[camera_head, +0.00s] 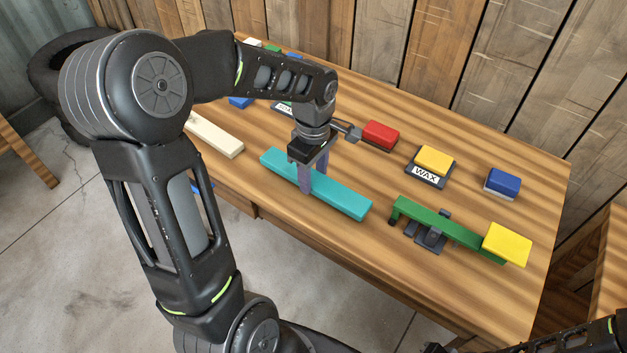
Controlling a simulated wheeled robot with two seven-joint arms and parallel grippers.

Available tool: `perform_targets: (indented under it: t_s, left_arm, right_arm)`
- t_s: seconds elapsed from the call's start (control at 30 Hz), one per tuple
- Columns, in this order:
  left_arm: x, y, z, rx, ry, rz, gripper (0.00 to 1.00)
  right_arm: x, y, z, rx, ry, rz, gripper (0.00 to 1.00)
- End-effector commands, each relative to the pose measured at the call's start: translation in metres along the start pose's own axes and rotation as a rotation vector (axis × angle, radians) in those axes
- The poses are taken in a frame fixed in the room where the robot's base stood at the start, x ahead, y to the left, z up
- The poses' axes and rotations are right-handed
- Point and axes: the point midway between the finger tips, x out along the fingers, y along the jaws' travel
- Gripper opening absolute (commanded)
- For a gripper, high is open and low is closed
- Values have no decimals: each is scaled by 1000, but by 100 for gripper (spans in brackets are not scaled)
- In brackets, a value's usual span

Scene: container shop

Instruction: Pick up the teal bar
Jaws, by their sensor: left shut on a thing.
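The teal bar (342,197) is a long block slanting across the middle of the wooden table, near its front edge. My left gripper (313,184) points down over it, with its purple fingers on either side of the bar, left of its middle. The gripper is shut on the bar. I cannot tell whether the bar touches the table or is just clear of it. Part of my right arm shows at the bottom right, but its gripper is not in view.
A cream bar (215,137) lies left of the teal bar. A green beam (440,219) on a dark stand, with a yellow block (507,244) at its end, is to the right. Behind are a red block (379,134), a yellow block on a WAX plate (429,179) and a blue-and-white block (502,183).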

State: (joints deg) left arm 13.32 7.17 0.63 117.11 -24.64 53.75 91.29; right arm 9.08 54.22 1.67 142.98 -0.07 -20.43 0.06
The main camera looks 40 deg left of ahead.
Motion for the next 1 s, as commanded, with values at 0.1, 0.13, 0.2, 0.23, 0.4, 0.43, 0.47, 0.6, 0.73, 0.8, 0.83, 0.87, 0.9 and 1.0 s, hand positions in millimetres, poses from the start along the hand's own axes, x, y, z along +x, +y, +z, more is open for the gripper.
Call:
perform_targets:
  t_s: [0.1,0.13,0.2,0.23,0.4,0.43,0.47,0.6,0.73,0.8,0.83,0.87,0.9,1.0]
  left_arm:
    - [-25,2,0,-1,1,7,0]
    - [-31,1,0,-1,1,7,0]
    - [-45,1,0,-1,1,6,0]
    - [-50,1,0,-1,0,6,0]
    - [-71,1,0,0,0,2,0]
    - [-73,0,0,0,0,2,0]
    - [-74,0,0,0,0,2,0]
    - [-76,0,0,0,0,1,0]
    - [-75,0,0,0,-1,1,0]
    - [-75,0,0,-1,-1,1,0]
    - [-75,0,0,0,0,1,0]
    - [-75,0,0,-1,-1,1,0]
    - [-75,0,0,-1,-1,1,0]
    - [-75,0,0,-1,-1,0,0]
  right_arm:
    - [1,0,0,0,0,0,0]
    - [1,1,0,0,0,0,0]
    - [2,1,0,0,0,0,0]
    - [2,1,0,0,0,0,0]
    - [2,1,0,0,0,0,0]
    - [2,1,0,0,0,0,0]
    - [2,1,0,0,0,0,0]
    - [2,1,0,0,0,0,0]
    - [2,1,0,0,0,0,0]
    - [2,1,0,0,0,0,0]
    - [2,1,0,0,0,0,0]
    - [2,1,0,0,0,0,0]
    - [2,1,0,0,0,0,0]
    - [2,1,0,0,0,0,0]
